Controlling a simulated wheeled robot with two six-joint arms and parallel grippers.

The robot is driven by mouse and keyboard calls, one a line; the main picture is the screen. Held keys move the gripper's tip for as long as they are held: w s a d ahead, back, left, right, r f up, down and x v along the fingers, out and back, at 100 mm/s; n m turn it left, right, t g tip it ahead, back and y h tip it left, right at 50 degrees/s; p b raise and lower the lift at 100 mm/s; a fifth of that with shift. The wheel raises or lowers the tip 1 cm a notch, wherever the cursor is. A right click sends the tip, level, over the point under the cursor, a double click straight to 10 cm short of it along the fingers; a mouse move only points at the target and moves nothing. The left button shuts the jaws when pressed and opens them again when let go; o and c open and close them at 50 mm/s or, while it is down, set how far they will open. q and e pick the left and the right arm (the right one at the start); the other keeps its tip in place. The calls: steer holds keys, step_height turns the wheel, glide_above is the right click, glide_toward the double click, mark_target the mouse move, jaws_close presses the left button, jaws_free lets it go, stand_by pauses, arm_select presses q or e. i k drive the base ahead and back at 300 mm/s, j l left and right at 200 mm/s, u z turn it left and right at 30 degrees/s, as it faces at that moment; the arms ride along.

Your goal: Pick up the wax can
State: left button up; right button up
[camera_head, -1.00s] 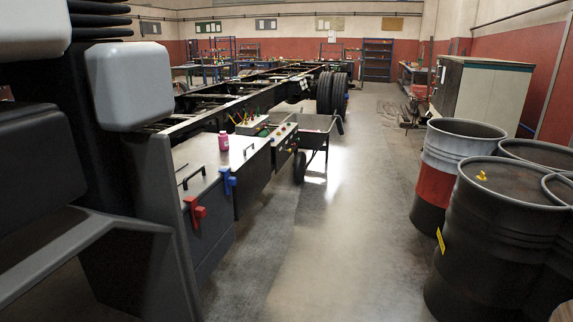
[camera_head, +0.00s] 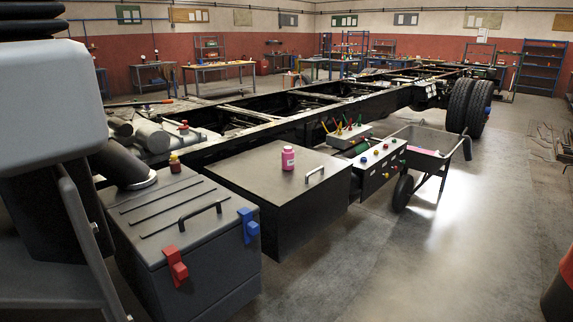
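A small pink can (camera_head: 288,158) with a lid and a pale label stands upright on a flat black box top (camera_head: 250,165) beside the truck chassis. It is the only can-like thing of that colour; I cannot read its label to tell whether it is wax. Neither of my grippers shows in the view.
The grey box (camera_head: 200,240) has a black handle and red and blue latches. A panel with buttons (camera_head: 380,165) and a wheelbarrow (camera_head: 428,145) stand right of the black box. Large grey and black parts (camera_head: 70,110) block the left edge.

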mark_target(288, 154)
steer(key=i+l+u, duration=0.1)
steer(key=l, duration=0.25)
steer(key=i+l+u, duration=0.1)
steer(key=i+l, duration=0.5)
steer(key=i+l+u, duration=0.15)
steer(key=i+l, duration=0.45)
steer(key=l, duration=0.15)
